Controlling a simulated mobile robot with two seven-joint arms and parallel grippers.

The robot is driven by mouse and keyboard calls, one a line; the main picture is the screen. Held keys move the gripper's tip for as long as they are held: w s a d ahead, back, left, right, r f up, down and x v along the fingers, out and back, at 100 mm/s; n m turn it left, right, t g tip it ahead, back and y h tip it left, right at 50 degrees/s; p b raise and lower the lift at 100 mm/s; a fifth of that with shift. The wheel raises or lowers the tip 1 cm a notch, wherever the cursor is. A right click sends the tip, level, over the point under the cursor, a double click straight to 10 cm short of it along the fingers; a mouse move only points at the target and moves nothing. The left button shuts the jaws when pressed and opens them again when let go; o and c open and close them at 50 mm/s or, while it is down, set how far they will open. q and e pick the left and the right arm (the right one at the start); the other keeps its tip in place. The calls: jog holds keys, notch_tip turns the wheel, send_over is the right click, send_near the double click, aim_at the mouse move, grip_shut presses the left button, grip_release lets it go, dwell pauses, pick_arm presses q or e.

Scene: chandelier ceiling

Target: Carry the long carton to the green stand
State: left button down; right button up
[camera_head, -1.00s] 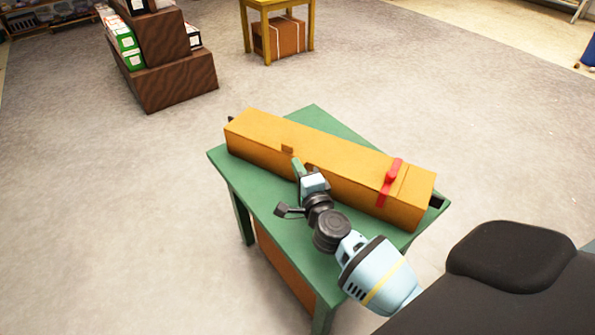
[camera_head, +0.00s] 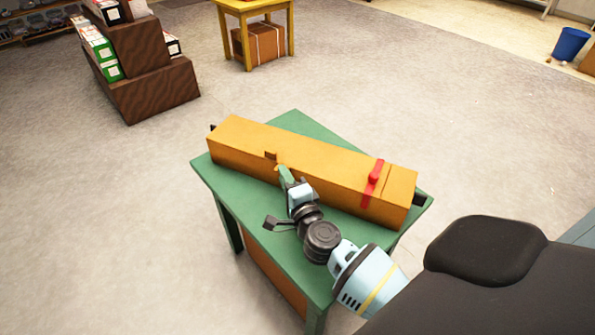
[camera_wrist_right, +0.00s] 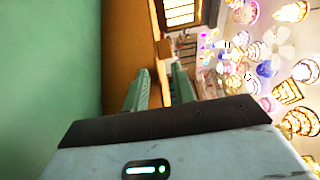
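The long carton (camera_head: 320,160) is an orange-yellow box with a red strap near its right end, dark pieces at both ends and a small tab on its near side. It lies slantwise on top of the green stand (camera_head: 262,205). My right gripper (camera_head: 284,173) is at the carton's near long side, close to the tab. In the wrist view its two green fingers (camera_wrist_right: 158,88) are apart, with the carton's orange side (camera_wrist_right: 122,45) beyond them. Whether they touch the carton I cannot tell. My left gripper is not in view.
A yellow table (camera_head: 252,8) with a brown strapped box (camera_head: 259,44) beneath stands at the back. A stepped brown display (camera_head: 155,90) with boxes is at the back left. A blue bin (camera_head: 570,43) is at the far right. Open floor surrounds the stand.

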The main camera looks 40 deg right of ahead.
jog(key=v, duration=1)
jog(key=shift+p, duration=0.4)
jog(key=shift+s, duration=0.1)
jog(key=v, duration=0.5)
jog(key=shift+r, duration=0.1)
jog(key=shift+a, duration=0.1)
